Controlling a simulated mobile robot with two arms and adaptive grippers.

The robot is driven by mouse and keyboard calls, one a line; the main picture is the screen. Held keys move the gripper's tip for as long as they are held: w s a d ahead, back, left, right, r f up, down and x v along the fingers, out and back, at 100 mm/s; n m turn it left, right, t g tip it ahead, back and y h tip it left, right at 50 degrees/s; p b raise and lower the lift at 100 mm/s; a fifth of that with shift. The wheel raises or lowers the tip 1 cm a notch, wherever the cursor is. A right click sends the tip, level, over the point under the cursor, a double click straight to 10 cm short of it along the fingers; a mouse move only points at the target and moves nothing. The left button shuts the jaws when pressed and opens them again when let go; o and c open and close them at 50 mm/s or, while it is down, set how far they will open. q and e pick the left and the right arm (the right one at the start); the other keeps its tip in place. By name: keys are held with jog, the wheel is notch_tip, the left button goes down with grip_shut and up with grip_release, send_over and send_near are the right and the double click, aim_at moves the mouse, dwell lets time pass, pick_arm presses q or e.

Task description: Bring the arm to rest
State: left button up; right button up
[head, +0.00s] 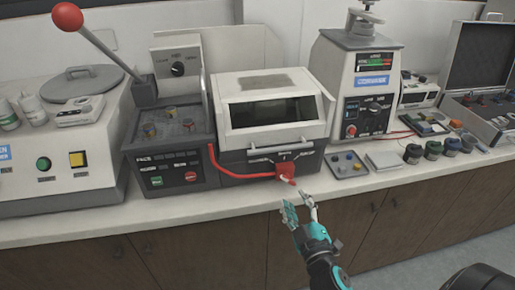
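My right gripper (300,206) reaches in from the bottom, in front of the bench edge and just below the middle machine. Its two fingers are apart with nothing visible between them. The red knob or plug (285,170) on the front of the machine lies just above the fingertips. A small gap seems to separate them, but I cannot be sure of contact. My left gripper is not in view.
The machine with a dark window (268,112) stands mid-bench, a red hose (228,170) along its front. A red-ball lever (68,17) rises at left. A press (360,85), a small tray (346,164) and several jars stand right.

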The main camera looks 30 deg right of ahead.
jog(key=s+a+f+m+g+y, duration=0.1)
jog(key=s+a+f+g, duration=0.2)
jog(key=f, duration=0.9)
jog(key=s+a+f+g+y, duration=0.1)
jog(key=s+a+f+g, duration=0.15)
jog(key=f, duration=0.95)
jog(key=s+a+f+m+g+y, duration=0.1)
jog(key=s+a+f+g+y, duration=0.15)
jog(key=f, duration=0.95)
jog(key=s+f+g, duration=0.3)
jog(key=s+f, duration=0.3)
jog(key=s, duration=0.3)
jog(key=s+d+f+m+g, duration=0.1)
jog(key=s+f+g, duration=0.1)
jog(key=s+f, duration=0.4)
jog(key=s+f+m+g, duration=0.1)
jog(key=s+f+g, duration=0.2)
jog(key=s, duration=1)
notch_tip(320, 180, down, 3)
jog(key=shift+s+d+r+g, duration=0.1)
jog(key=shift+s+d+g, duration=0.1)
jog(key=shift+g, duration=0.1)
jog(key=shift+h, duration=0.25)
